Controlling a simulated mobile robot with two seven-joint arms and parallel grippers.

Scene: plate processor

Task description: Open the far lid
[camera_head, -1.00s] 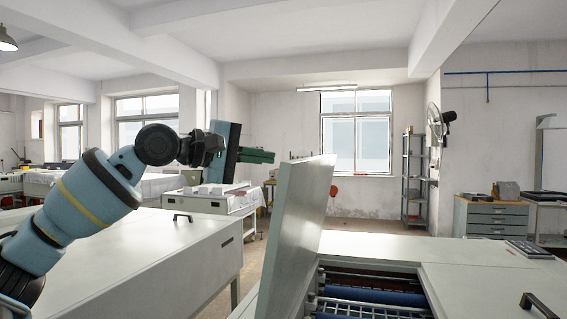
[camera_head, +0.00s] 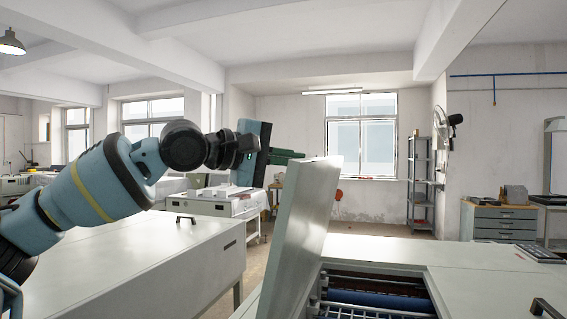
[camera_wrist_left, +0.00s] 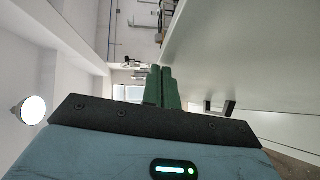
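A raised light grey lid (camera_head: 300,225) stands steeply tilted on the machine at the right of the head view. Blue and metal rollers (camera_head: 375,299) show in the opening beside it. My left gripper (camera_head: 290,154) is at the lid's upper left, its green fingers together and pointing right. Whether they touch the lid is hard to tell. In the left wrist view the shut fingers (camera_wrist_left: 164,86) hold nothing visible. A large pale panel (camera_wrist_left: 250,60), apparently the lid, lies to their right, with a dark handle (camera_wrist_left: 220,107) near its lower edge. My right gripper is out of view.
A closed cover with a black handle (camera_head: 547,307) is at the lower right. A white cabinet (camera_head: 130,265) with a handle (camera_head: 185,218) fills the lower left under my left arm. A narrow floor gap lies between it and the machine.

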